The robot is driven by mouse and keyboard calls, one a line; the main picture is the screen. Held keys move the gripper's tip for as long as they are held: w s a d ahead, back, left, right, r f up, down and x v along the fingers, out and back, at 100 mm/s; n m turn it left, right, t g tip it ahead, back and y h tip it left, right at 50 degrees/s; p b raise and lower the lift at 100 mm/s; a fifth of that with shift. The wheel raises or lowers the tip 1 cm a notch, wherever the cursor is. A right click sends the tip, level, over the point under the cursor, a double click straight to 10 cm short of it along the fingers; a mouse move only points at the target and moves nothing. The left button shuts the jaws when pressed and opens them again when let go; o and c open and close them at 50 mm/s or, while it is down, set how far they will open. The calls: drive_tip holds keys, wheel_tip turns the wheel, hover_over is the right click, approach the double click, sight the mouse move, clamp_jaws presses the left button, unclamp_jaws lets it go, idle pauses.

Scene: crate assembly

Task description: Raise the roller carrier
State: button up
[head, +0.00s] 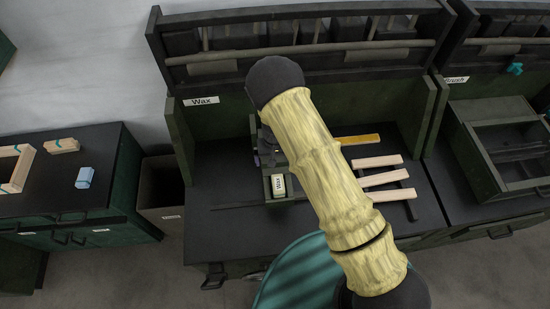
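The wax station's device stands on the dark bench, mostly behind my raised arm. A narrow green upright (253,126) of it shows left of the arm, above a green base that holds a small pale block marked Wax (278,185). I cannot make out the roller carrier for certain; it may be among the dark parts (264,152) beside the upright, so its height cannot be told. My pale yellow arm crosses the middle of the view and covers its own far end. My gripper cannot be picked out from those dark parts, and its fingers are hidden.
Three pale wooden slats (384,179) lie on a dark rack at right, with a yellow-orange strip (358,140) behind them. Green side walls and a back shelf bound the bench. The Brush station holds a green crate (504,150). A bin (160,194) stands left; bare bench lies left front.

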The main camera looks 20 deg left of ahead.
drive_tip(key=shift+f, duration=0.7)
drive_tip(key=c, duration=1.1)
drive_tip(key=shift+c, duration=0.2)
